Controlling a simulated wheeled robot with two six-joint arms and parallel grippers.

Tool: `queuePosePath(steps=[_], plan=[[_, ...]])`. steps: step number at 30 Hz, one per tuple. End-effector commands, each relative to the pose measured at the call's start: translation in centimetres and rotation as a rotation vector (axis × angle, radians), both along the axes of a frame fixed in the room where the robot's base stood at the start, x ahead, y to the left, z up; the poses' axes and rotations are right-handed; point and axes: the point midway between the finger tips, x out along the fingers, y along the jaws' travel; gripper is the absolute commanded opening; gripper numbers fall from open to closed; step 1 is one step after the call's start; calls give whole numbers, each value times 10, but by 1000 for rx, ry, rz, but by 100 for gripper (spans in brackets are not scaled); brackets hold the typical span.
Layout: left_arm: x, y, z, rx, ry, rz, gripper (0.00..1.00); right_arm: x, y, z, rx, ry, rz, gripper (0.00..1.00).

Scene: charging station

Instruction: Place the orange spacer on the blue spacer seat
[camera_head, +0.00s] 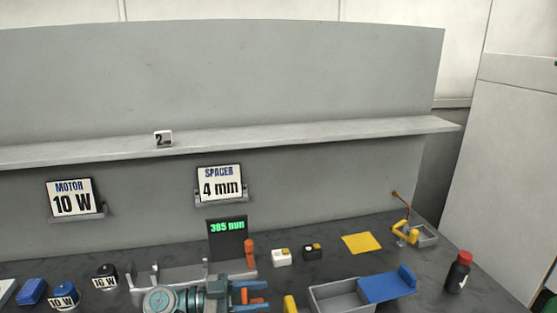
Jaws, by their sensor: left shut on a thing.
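My left gripper (257,293) reaches in at the bottom centre, its teal fingers pointing right. It is shut on a small orange piece, seemingly the orange spacer (246,297), which is partly hidden by the fingers. The held piece is low in the view, in front of the display stand. A blue plate (385,287) with a raised right end lies right of the gripper, apart from it. I cannot tell whether this plate is the blue spacer seat. My right gripper is not in view.
A grey tray (322,294) adjoins the blue plate. A display (227,240) and orange upright (250,254) stand behind the gripper. White (281,258) and black (313,252) blocks, a yellow sheet (362,243) and a dark bottle (458,272) lie around. A sign (219,184) reads "SPACER 4 mm".

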Motion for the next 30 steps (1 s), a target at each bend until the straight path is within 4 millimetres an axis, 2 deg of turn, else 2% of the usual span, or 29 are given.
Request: queuePosePath(steps=[3,11,16,20,23,27,30], plan=[[1,-1,-11,-2,3,75,22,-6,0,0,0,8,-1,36],[5,5,-38,-3,4,287,22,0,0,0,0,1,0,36],[3,20,-60,-3,5,508,22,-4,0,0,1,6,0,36],[-5,44,-76,-5,6,738,22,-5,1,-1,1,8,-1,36],[-17,69,-81,-6,4,924,22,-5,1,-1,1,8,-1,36],[-42,107,-75,-9,1,1159,22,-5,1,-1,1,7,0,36],[-56,124,-68,-11,-1,1255,22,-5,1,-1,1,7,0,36]])
